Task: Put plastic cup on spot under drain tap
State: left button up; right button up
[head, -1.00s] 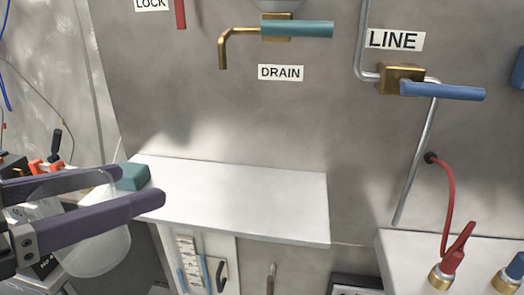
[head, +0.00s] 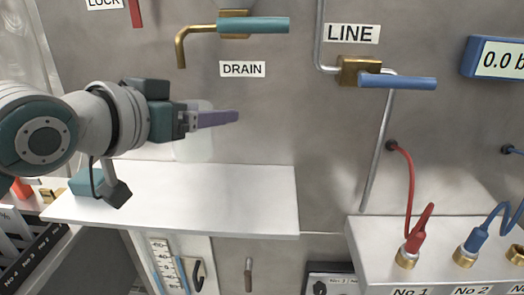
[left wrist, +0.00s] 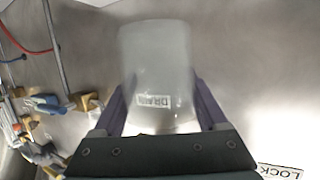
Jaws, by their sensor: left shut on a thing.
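The plastic cup (head: 190,145) is pale and see-through, and partly hidden behind my left gripper in the head view. My left gripper (head: 228,118) is shut on it. The cup looks upright below the bent brass spout of the drain tap (head: 181,50), which has a teal handle. A white shelf (head: 240,195) lies under the tap; I cannot tell whether the cup touches it. In the left wrist view the cup (left wrist: 158,60) sits between the purple fingers, and the DRAIN label shows through it. My right gripper is not in view.
A teal block (head: 87,183) stands on the shelf's left end, partly behind my arm. The shelf's right part is clear. The LINE valve (head: 395,82) with its blue handle is on the wall at right. A white ledge (head: 375,240) with red and blue plugs is at lower right.

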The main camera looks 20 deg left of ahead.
pick_arm(q)
notch_tip(320, 180, down, 7)
jog(key=shift+f+b, duration=0.1)
jog(key=shift+b, duration=0.7)
jog(key=shift+f, duration=0.1)
jog(key=o, duration=1.3)
jog(key=shift+c, duration=0.2)
jog(key=shift+r, duration=0.2)
jog(key=p+v, duration=0.2)
jog(key=v, duration=1)
jog(key=s+d+f+g+y, duration=0.1)
jog(key=s+f+g, duration=0.3)
jog(key=s, duration=0.4)
jog(key=s+d+f+g+y, duration=0.1)
jog(key=s+d+f+g, duration=0.1)
jog(key=s+f+g, duration=0.3)
jog(key=s+g, duration=0.1)
jog(key=s, duration=0.3)
jog(key=shift+d+g, duration=0.25)
jog(key=shift+g, duration=0.15)
